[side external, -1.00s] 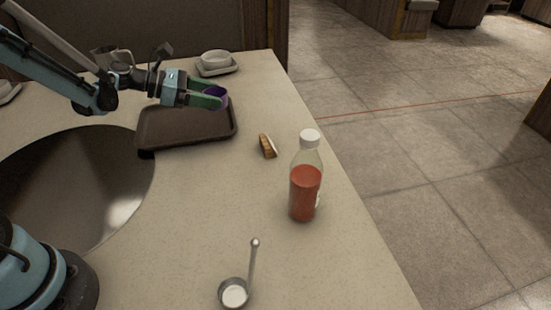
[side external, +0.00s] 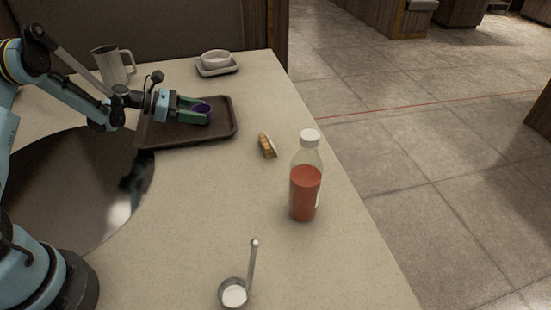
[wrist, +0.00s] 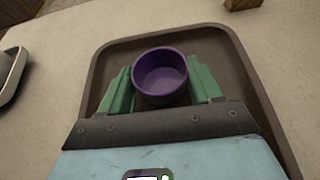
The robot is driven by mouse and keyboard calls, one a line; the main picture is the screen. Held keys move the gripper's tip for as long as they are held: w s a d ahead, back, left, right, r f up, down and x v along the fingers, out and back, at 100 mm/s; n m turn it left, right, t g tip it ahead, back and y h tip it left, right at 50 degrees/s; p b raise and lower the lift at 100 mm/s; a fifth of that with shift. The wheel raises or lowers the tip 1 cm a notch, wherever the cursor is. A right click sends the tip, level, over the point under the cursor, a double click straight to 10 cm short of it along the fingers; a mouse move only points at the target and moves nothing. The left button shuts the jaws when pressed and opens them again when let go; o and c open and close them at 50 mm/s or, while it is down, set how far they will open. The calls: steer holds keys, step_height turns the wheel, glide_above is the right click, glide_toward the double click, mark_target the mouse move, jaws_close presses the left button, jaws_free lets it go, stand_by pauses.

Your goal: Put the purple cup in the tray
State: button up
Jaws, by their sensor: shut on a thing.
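The purple cup (wrist: 160,72) sits between the green fingers of my gripper (wrist: 162,82) in the wrist view, its open top facing the camera. In the side view the cup (side external: 203,108) is at the tips of my gripper (side external: 196,112), which is shut on it. The dark brown tray (side external: 165,140) lies on the counter under the gripper, and its rim (wrist: 92,75) frames the cup in the wrist view. The cup is over the inside of the tray, low down. I cannot tell whether its base touches the tray.
A red sauce bottle (side external: 305,190) with a white cap and a small brown-and-white piece (side external: 267,146) stand right of the tray. A ladle (side external: 235,292) lies at the front. A pale mug (side external: 112,66) and a bowl on a dish (side external: 216,62) are behind. A round metal basin (side external: 70,190) is at left.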

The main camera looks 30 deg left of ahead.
steer(key=shift+f, duration=0.3)
steer(key=o, duration=1.1)
steer(key=shift+c, duration=0.2)
